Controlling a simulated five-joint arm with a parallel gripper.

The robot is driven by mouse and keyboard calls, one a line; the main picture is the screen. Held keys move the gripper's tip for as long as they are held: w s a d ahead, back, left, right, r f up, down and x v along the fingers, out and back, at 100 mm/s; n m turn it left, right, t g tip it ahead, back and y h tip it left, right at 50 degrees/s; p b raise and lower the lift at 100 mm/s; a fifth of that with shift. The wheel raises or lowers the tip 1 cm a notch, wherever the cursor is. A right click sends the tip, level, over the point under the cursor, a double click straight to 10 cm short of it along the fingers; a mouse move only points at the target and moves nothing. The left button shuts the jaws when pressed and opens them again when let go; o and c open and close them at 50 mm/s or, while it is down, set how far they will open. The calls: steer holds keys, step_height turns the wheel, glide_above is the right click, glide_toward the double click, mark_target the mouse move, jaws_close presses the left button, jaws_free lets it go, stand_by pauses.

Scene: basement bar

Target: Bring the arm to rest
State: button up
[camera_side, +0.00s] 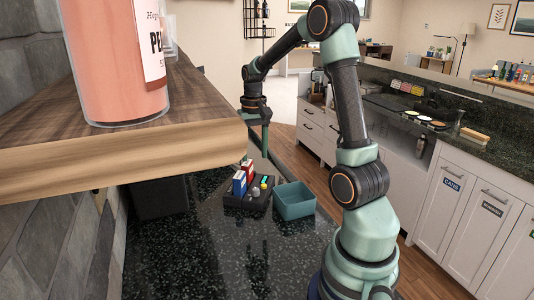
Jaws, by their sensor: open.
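My arm rises from its base at the lower right, bends at the top of the picture and reaches down to the left. My gripper (265,145) hangs small and dark at its end, pointing down, and is open. No object shows between its fingers. In the picture it is above a black caddy (246,205) and a teal open bin (294,202), apart from both. Fine detail of the fingers is too small to make out.
The caddy holds a blue-and-white box (239,184), a red-and-white box (248,169) and small coloured items. The dark speckled counter (220,262) is clear in front. A wooden shelf (120,150) with a pink bottle (115,60) juts in at left. White cabinets (445,195) stand right.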

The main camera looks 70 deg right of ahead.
steer(key=s+a+r+n+t, duration=0.1)
steer(key=a+r+n+t, duration=0.1)
steer(key=a, duration=0.6)
steer(key=s+a+r+n+t, duration=0.1)
steer(key=s+a+r+n, duration=0.1)
steer(key=a, duration=0.6)
steer(key=s+a+r+n+t, duration=0.1)
steer(key=a+r+n, duration=0.3)
steer(key=a, duration=0.4)
steer(key=shift+s+a+r+n+t, duration=0.15)
steer(key=shift+s+r+n+t, duration=0.2)
steer(key=shift+n+t, duration=0.35)
